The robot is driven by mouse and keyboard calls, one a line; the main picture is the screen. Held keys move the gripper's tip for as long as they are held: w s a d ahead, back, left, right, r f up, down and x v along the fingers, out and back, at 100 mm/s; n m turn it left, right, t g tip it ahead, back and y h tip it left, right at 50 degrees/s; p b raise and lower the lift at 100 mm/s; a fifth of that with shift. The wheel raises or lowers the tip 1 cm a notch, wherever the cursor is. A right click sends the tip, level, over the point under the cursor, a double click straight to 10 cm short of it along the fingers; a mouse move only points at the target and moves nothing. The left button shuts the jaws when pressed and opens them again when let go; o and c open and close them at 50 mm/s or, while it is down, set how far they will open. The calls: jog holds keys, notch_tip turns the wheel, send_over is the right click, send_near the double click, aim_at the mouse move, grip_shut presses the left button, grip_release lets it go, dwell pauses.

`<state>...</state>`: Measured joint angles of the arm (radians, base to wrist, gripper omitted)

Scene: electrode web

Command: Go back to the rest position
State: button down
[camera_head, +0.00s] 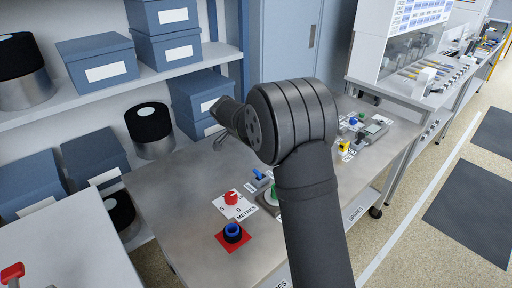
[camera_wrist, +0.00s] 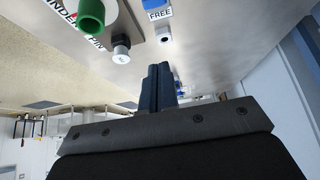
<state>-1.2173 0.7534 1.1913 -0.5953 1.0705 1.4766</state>
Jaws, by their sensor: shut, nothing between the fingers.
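My gripper (camera_wrist: 160,84) shows in the wrist view with its two dark fingers pressed together and nothing between them. The fingers are small there and partly hidden by the wrist. In the wrist view the fingers are apart from the bench fittings.
The bench carries a red knob (camera_head: 231,197) on a "METRES" plate, a blue ring (camera_head: 233,232) on a red square, and a yellow part (camera_head: 344,146). The wrist view shows a green cylinder (camera_wrist: 91,15) and a blue "FREE" part (camera_wrist: 158,8). Shelves with blue boxes (camera_head: 98,60) stand behind left.

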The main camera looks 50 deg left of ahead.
jog(key=x, duration=0.6)
jog(key=s+x, duration=0.1)
jog(key=x, duration=0.2)
jog(key=shift+w+f, duration=0.15)
jog(key=shift+f, duration=0.3)
jog(key=shift+s+f, duration=0.2)
jog(key=shift+s, duration=0.2)
